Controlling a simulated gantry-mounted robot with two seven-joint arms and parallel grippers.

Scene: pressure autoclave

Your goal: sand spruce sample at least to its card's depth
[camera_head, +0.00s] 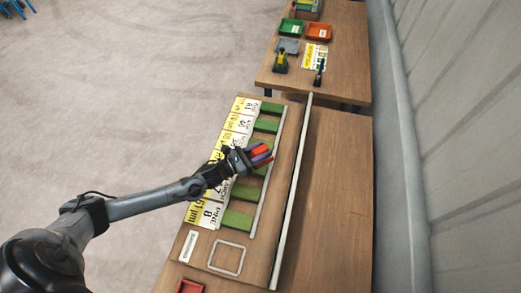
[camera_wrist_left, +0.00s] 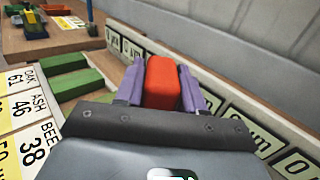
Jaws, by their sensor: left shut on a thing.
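My left gripper (camera_head: 259,153) has purple fingers and is shut on a red block (camera_wrist_left: 161,82). It holds the block over the middle of a row of green blocks on the near table. The green block (camera_head: 266,125) is one of several beside yellow and white cards (camera_head: 240,123). In the left wrist view, cards read OAK 61, ASH 46 and BEE 38, with green blocks (camera_wrist_left: 73,83) beside them. I cannot read a spruce card, so I cannot tell which block is spruce. The gripper and arm hide part of the row. My right gripper is not in view.
A pale rail (camera_head: 291,190) runs along the near table, whose right part (camera_head: 338,200) is bare. A square outline (camera_head: 226,258) and a red tray (camera_head: 190,286) are at the near end. The far table holds a green tray (camera_head: 291,27) and an orange tray (camera_head: 319,31).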

